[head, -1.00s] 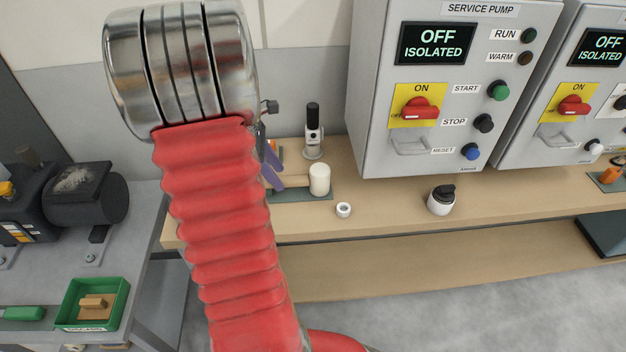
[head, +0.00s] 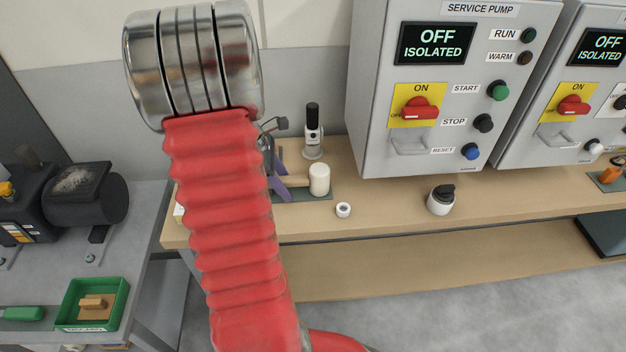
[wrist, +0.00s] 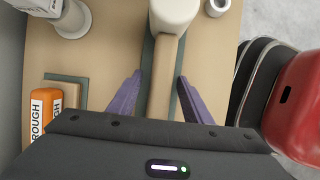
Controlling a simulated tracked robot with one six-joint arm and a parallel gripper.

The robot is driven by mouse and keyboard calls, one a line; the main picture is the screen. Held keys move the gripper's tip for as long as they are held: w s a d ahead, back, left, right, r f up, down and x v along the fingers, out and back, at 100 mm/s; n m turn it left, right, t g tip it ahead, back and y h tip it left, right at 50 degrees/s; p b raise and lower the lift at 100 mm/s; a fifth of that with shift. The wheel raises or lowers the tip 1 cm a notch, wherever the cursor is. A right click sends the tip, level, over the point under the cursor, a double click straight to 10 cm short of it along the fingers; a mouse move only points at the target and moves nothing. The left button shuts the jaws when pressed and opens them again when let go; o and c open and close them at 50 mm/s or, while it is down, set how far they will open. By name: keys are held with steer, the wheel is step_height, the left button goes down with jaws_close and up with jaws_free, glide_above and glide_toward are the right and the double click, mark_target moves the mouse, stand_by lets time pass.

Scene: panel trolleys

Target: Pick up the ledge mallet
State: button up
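The ledge mallet (head: 319,179) lies on a dark green mat on the wooden ledge, its off-white cylindrical head to the right and its wooden handle to the left. In the wrist view its head (wrist: 174,12) is at the top and its handle (wrist: 161,75) runs down between my fingers. My gripper (wrist: 153,92) is open, with a purple finger on each side of the handle and visible gaps to both. In the head view my gripper (head: 277,176) is partly hidden behind my red arm, which also covers the handle's far end.
A black-topped silver device (head: 313,135) stands behind the mallet. A white ring (head: 343,209) and a black-capped white jar (head: 441,200) are to its right. An orange block marked ROUGH (wrist: 41,118) lies left of my gripper in the wrist view. Grey control cabinets (head: 455,90) rise behind the ledge.

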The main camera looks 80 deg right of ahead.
jaws_close()
stand_by(0.3)
stand_by(0.9)
